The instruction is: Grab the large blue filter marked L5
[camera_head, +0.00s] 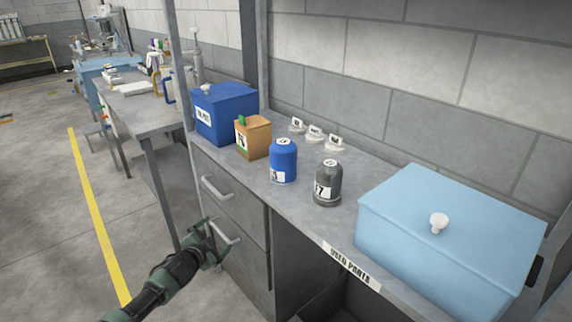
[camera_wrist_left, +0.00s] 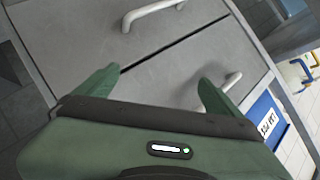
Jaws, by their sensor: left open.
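A blue cylindrical filter (camera_head: 284,161) stands upright on the grey workbench top, with a white label partly turned away, so its full marking is not readable. My left gripper (camera_head: 214,241) is in front of the bench drawers, lower and to the left of the blue filter, apart from it. In the left wrist view its two green fingers (camera_wrist_left: 158,88) are spread, with nothing between them, facing the grey drawer fronts. The blue filter does not show in the left wrist view. My right gripper is in neither view.
A dark grey filter (camera_head: 328,183) marked 7 stands right of the blue one. A brown box (camera_head: 253,138) and a blue bin (camera_head: 226,113) stand left. A light blue lidded box (camera_head: 450,236) is at right. Drawer handles (camera_head: 217,187) stick out below the bench edge.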

